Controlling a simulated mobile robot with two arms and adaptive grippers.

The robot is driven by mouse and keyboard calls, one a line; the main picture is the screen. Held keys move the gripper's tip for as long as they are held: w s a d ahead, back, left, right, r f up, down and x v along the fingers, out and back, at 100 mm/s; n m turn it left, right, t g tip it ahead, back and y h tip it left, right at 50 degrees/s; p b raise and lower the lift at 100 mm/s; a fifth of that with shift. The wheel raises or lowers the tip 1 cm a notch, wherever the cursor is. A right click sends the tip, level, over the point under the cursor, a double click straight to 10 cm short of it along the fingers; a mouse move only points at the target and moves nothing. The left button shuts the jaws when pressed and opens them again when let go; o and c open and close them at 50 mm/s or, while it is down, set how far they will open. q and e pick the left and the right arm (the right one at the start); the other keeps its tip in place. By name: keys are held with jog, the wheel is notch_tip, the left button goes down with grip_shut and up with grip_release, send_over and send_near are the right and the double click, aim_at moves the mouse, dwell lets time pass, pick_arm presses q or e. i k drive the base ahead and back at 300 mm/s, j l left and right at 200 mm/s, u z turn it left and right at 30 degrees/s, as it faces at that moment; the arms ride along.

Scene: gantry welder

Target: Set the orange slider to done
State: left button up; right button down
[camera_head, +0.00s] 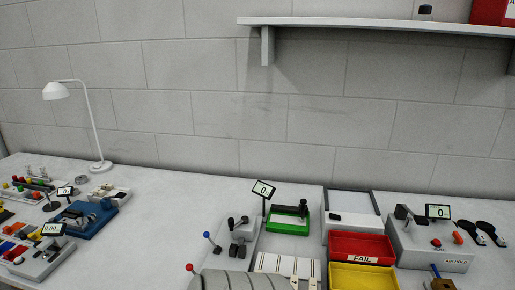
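No part that I can clearly make out as an orange slider shows. A small orange part (457,238) sits on the right side of the grey device (432,252) at the right, near its small screen (438,211); I cannot tell whether it slides. A white panel (288,264) with narrow upright slots lies at the bottom centre, and its lower end is cut off by the picture edge. No "done" label is readable. Neither of my grippers is in view.
A red FAIL tray (361,234) and a yellow tray (362,267) stand at centre right. A green-based fixture (289,228) and a lever device (242,232) stand left of them. A blue device (84,222) and a lamp (92,125) are at left. Bare table (165,220) lies between.

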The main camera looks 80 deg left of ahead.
aim_at(36, 194)
jog(key=u, duration=4.15)
jog(key=i+j+z, duration=0.15)
jog(key=i+j, duration=0.25)
jog(key=i+j+z, duration=0.2)
jog(key=i+j, duration=0.15)
jog(key=j, duration=0.25)
